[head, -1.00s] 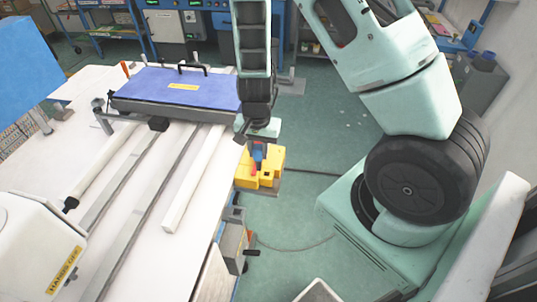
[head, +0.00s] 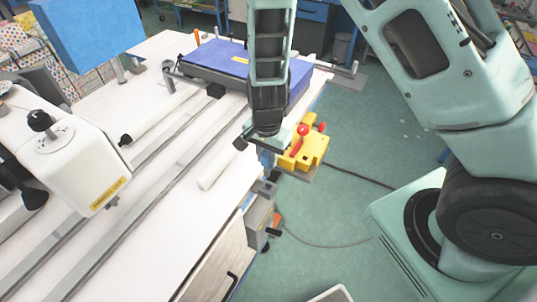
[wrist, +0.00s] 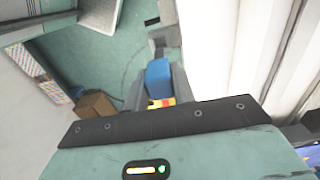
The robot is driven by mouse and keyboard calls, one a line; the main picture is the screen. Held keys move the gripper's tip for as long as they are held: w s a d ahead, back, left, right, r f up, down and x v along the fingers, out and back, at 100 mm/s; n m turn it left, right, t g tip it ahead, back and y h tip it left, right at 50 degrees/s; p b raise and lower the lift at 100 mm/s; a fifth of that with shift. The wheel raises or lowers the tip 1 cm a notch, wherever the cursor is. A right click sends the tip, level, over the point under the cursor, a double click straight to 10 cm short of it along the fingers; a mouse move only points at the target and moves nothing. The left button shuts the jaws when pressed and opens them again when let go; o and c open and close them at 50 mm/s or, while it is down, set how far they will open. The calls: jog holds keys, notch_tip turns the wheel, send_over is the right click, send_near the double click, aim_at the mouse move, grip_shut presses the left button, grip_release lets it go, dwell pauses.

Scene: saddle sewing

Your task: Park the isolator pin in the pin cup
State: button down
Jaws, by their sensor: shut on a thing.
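My gripper (head: 267,157) hangs at the table's right edge, just left of a yellow box with red knobs (head: 304,155). In the wrist view a blue block-shaped piece (wrist: 158,76) sits between the two fingers of my gripper (wrist: 158,88), which are shut on it. I take this blue piece to be the isolator pin; its lower end is hidden. In the head view only a small blue-grey patch shows under the gripper. I cannot clearly make out the pin cup; a small grey fitting (head: 265,187) is on the table edge below the gripper.
The white table (head: 140,245) carries long rails, a white tube (head: 215,165) and a blue padded plate (head: 240,66). A white machine head (head: 75,165) stands at left. A grey box (head: 258,220) hangs on the table's side.

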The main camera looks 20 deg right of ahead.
aim_at(267, 176)
jog(key=shift+f+b, duration=1.9)
jog(key=shift+f, duration=0.6)
jog(key=shift+f+b, duration=1.1)
jog(key=shift+f, duration=0.9)
dwell(0.3)
jog(key=c, duration=1.1)
grip_release()
notch_tip(267, 176, up, 18)
jog(key=shift+f, duration=0.25)
